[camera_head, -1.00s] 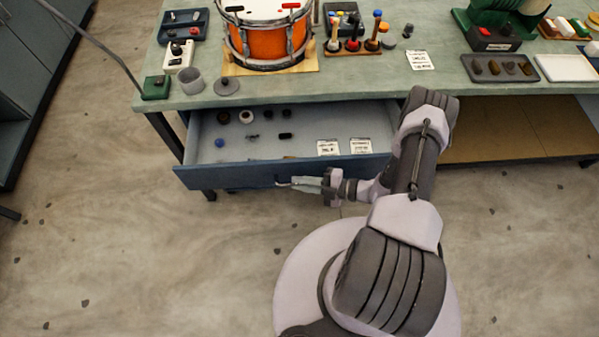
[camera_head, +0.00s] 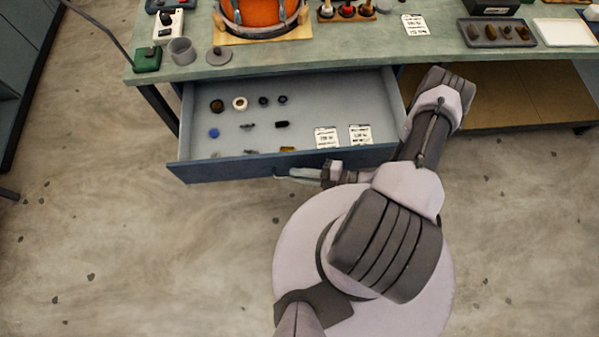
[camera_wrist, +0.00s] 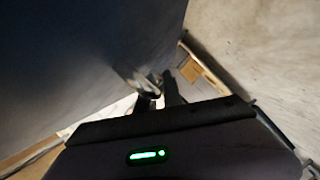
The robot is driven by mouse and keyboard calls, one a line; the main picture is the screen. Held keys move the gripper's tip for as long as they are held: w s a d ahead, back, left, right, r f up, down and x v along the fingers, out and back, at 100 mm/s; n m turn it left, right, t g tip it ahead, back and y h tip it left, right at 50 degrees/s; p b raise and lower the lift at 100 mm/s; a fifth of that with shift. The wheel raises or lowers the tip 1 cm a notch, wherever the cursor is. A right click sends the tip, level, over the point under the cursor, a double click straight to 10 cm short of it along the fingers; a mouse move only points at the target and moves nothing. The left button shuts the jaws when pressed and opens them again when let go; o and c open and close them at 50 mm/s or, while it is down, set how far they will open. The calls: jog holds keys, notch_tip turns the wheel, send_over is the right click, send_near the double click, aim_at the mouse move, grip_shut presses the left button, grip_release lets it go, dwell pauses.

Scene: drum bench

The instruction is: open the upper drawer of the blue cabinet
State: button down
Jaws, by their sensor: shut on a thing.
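The upper drawer (camera_head: 222,173) of the blue cabinet is pulled far out from under the green bench top, and its inside shows in the head view. Its handle (camera_head: 281,174) is on the drawer front. My gripper (camera_head: 300,175) is at the drawer front, shut on the handle. In the wrist view the fingers (camera_wrist: 160,95) meet at the handle (camera_wrist: 143,84), beside the dark drawer front (camera_wrist: 85,60). The fingers partly hide the handle. The cabinet body below the drawer is hidden in the head view.
Small round parts, a blue knob (camera_head: 213,133) and two white cards (camera_head: 326,137) lie in the drawer. The floor left of the drawer is clear.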

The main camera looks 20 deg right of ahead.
jog(key=c, duration=1.8)
grip_release()
jog(key=shift+o, duration=0.2)
jog(key=p+v, duration=0.2)
jog(key=v, duration=1.5)
jog(key=shift+s+d, duration=0.2)
jog(key=shift+r, duration=0.15)
